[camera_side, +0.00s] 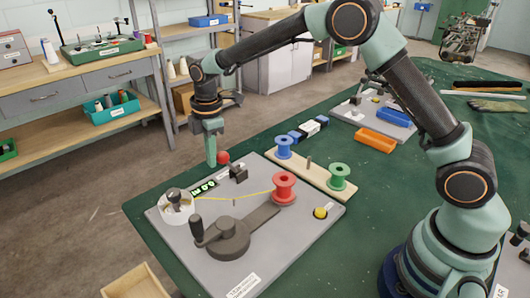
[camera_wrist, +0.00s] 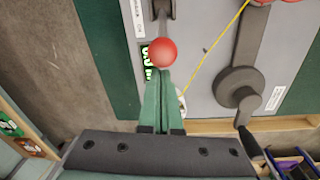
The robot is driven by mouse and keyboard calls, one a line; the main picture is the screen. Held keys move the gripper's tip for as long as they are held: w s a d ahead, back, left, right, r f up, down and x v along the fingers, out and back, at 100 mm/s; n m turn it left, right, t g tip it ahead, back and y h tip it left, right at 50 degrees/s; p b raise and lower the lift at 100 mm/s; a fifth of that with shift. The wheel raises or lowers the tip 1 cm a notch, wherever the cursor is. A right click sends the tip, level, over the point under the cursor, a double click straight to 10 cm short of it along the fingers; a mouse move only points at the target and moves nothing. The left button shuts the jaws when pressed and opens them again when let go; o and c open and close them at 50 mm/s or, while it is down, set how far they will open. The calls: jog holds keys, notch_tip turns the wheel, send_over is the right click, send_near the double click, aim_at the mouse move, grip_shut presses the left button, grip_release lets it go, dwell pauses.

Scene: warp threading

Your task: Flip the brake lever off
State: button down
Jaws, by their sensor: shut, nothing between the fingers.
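The brake lever's red ball knob (camera_side: 223,157) is at the far edge of the grey machine plate, leaning up and left from its dark bracket (camera_side: 238,174). In the wrist view the red knob (camera_wrist: 163,53) lies just beyond my fingertips, and its grey bracket (camera_wrist: 164,9) is at the top edge. My gripper (camera_side: 211,163) points down with its green fingers shut and empty, just left of the knob in the side view. The fingertips also show in the wrist view (camera_wrist: 163,78), with the knob overlapping their ends. I cannot tell whether they touch it.
The grey plate (camera_side: 293,241) also carries a green-digit display (camera_side: 203,187), a crank (camera_side: 230,235), a red spool (camera_side: 284,188) with yellow thread, and a yellow button (camera_side: 320,212). A wooden spool rack (camera_side: 311,174) stands behind.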

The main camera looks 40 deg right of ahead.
jog(key=shift+r, duration=0.1)
jog(key=shift+d+r, duration=0.15)
jog(key=shift+d, duration=0.15)
